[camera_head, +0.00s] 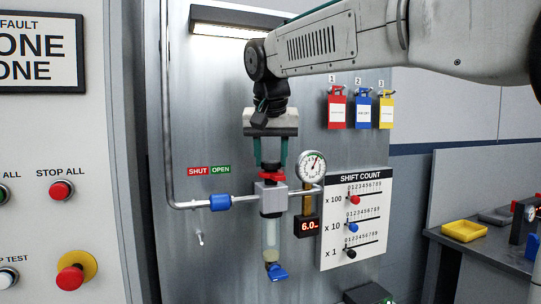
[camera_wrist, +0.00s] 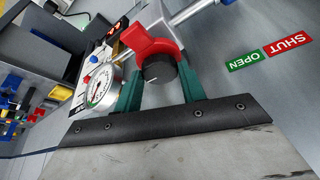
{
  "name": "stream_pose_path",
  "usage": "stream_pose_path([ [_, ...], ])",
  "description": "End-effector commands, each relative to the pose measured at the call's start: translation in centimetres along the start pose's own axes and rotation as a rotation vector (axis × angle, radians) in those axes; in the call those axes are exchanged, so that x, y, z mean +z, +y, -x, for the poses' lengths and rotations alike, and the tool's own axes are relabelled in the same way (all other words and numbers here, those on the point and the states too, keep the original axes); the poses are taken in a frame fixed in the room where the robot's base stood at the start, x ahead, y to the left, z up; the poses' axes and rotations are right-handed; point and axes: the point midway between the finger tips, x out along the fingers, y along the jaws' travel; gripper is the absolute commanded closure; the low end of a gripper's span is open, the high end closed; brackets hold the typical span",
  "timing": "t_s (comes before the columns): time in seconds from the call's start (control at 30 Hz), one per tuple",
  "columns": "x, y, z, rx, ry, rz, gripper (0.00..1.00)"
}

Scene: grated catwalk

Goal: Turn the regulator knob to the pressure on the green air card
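The regulator (camera_head: 271,197) is a grey block on a pipe with a clear bowl below. On top are a black knob and a red part (camera_head: 271,176); the wrist view shows the black knob (camera_wrist: 159,72) beside the red part (camera_wrist: 148,40). My gripper (camera_head: 270,165) points down from above. Its green fingers stand apart on either side of the knob; a gap shows at one finger in the wrist view (camera_wrist: 157,85). The round gauge (camera_head: 311,166) is just right of the regulator; its reading is too small to tell. No green air card shows clearly.
A display reading 6.0 (camera_head: 308,226) hangs below the gauge. Right of it is the SHIFT COUNT board (camera_head: 357,250) with sliders. A blue pipe fitting (camera_head: 220,202) and SHUT/OPEN label (camera_head: 209,170) are left. Red, blue and yellow tags (camera_head: 361,110) hang above. An emergency button (camera_head: 72,278) is far left.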

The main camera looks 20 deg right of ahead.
Motion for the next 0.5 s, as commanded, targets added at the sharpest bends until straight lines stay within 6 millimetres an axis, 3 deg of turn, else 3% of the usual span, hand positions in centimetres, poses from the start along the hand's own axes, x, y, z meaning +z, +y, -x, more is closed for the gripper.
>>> stream_pose_path([
  [0.5, -0.04, 0.23, 0.09, -0.045, 0.001, 0.107, 0.82],
])
